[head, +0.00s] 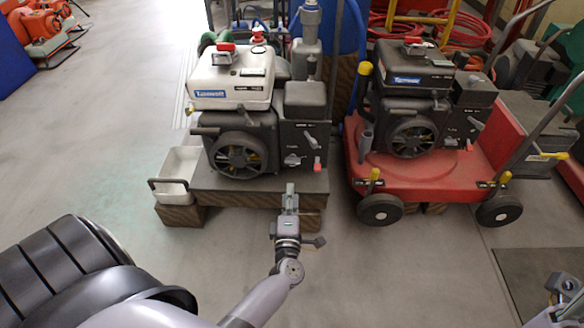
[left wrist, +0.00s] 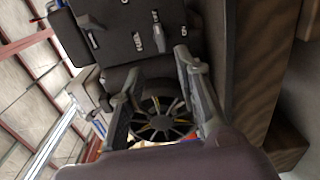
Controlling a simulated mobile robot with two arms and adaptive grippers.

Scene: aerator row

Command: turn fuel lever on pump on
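The pump (head: 230,85) is an engine with a white tank and a dark front, standing on a wooden base. Its right front panel has a small grey lever (head: 292,160), a red-tipped switch (head: 317,163) and a slanted lever (head: 311,138). The labels are too small to read, so I cannot tell which is the fuel lever. My left gripper (head: 290,190) is in front of and below this panel, touching no lever that I can see. In the left wrist view its fingers (left wrist: 155,80) are spread and empty, with panel levers (left wrist: 159,39) beyond them. My right gripper (head: 565,287) shows only partly at the lower right.
A similar dark engine (head: 400,95) sits on a red wheeled cart (head: 350,175) to the right. A white bin (head: 176,172) stands left of the pump. Red hoses (head: 460,30) hang behind.

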